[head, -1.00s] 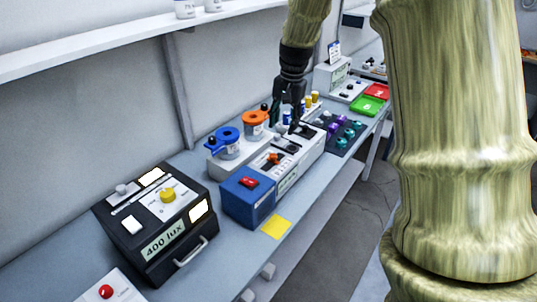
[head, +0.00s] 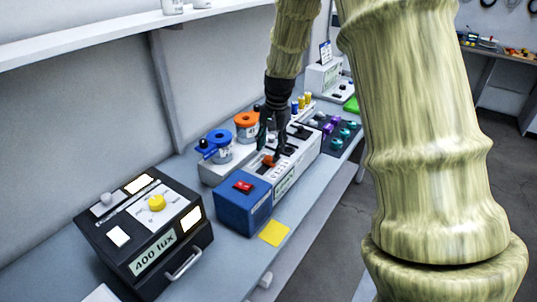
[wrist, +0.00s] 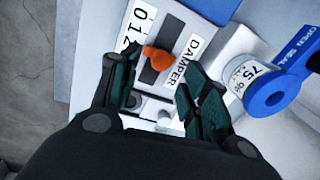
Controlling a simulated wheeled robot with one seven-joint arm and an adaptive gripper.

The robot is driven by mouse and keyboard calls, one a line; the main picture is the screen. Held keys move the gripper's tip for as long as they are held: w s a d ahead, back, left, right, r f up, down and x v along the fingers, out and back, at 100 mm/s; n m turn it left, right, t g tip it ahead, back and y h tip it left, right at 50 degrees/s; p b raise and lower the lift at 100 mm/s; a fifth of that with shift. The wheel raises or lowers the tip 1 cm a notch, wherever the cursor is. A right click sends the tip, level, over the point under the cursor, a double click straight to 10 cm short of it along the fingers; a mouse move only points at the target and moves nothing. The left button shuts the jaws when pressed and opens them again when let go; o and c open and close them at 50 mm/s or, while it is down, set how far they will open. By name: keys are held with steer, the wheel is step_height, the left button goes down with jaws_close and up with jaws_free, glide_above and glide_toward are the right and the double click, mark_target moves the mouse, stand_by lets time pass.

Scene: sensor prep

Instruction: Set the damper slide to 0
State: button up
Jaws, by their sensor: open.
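The damper slide's orange knob (wrist: 158,58) stands in a dark slot in the wrist view, between a number scale (wrist: 141,22) and the DAMPER label (wrist: 183,60). The figures 0, 1 and 2 show; the left finger hides the scale's lower part, so I cannot read the setting exactly. The orange knob also shows in the head view (head: 269,160), on the white panel behind the blue box. My gripper (wrist: 160,80) is open, with a finger to each side of the knob in the wrist view. I see no contact. In the head view my gripper (head: 272,148) is over this panel.
A blue box (head: 243,205) with a red switch (head: 243,186) adjoins the panel. Blue (head: 218,138) and orange-topped (head: 247,120) valves stand behind it. A black 400 lux box (head: 150,230) stands at the near left. A yellow note (head: 274,233) lies in front.

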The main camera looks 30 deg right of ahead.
mark_target(269, 157)
steer(key=shift+w+a+f+p, duration=0.1)
steer(key=shift+f+p, duration=0.15)
steer(key=shift+f, duration=1)
steer(key=shift+w+a+f+p, duration=0.1)
steer(key=shift+f+p, duration=0.15)
steer(key=shift+f, duration=0.95)
steer(key=shift+c, duration=0.3)
jaws_close()
